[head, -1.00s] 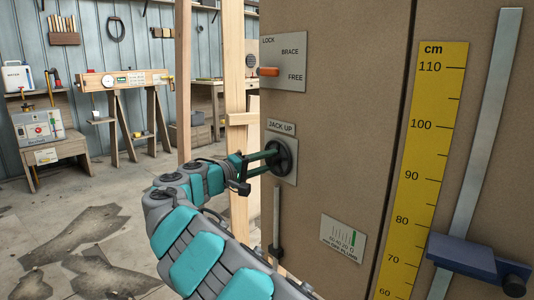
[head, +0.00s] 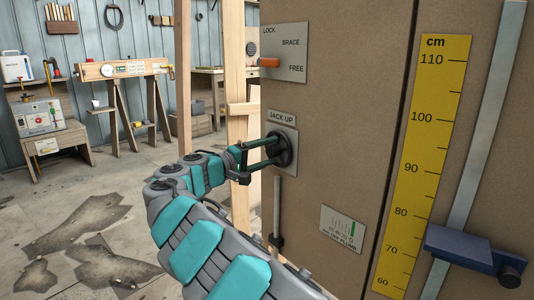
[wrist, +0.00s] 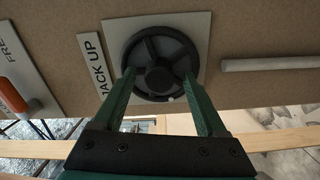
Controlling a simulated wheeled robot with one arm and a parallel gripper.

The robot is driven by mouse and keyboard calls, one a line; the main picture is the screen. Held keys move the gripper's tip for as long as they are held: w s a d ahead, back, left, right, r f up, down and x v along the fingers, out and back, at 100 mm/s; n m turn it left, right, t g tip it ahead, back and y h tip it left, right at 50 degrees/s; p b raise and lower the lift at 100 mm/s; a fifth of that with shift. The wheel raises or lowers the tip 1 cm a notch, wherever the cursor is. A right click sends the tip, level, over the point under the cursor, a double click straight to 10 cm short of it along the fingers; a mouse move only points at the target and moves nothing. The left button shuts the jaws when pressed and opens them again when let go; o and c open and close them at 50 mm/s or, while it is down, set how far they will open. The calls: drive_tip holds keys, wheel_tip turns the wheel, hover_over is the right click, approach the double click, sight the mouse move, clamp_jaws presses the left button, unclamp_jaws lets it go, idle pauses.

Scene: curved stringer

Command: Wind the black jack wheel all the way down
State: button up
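The black jack wheel (head: 280,149) is a spoked round wheel on a pale plate, set in the brown panel under a "JACK UP" label (head: 282,118). In the wrist view the wheel (wrist: 160,76) faces me, with a small pale spot low on its rim. My gripper (head: 274,151) points at the wheel, its two green fingers apart. In the wrist view the fingertips of my gripper (wrist: 159,78) overlap opposite sides of the rim, with the hub between them. I cannot tell whether they press on the wheel.
An orange lever (head: 269,62) sits on the LOCK/BRACE/FREE plate above the wheel. A vertical grey rod (head: 277,205) is below it. A yellow cm scale (head: 424,150) and a blue slider block (head: 472,250) are at right. A wooden post (head: 235,100) stands close left of the panel.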

drive_tip(key=v, duration=0.7)
drive_tip(key=shift+s+a+b, duration=0.25)
drive_tip(key=shift+a+b, duration=0.1)
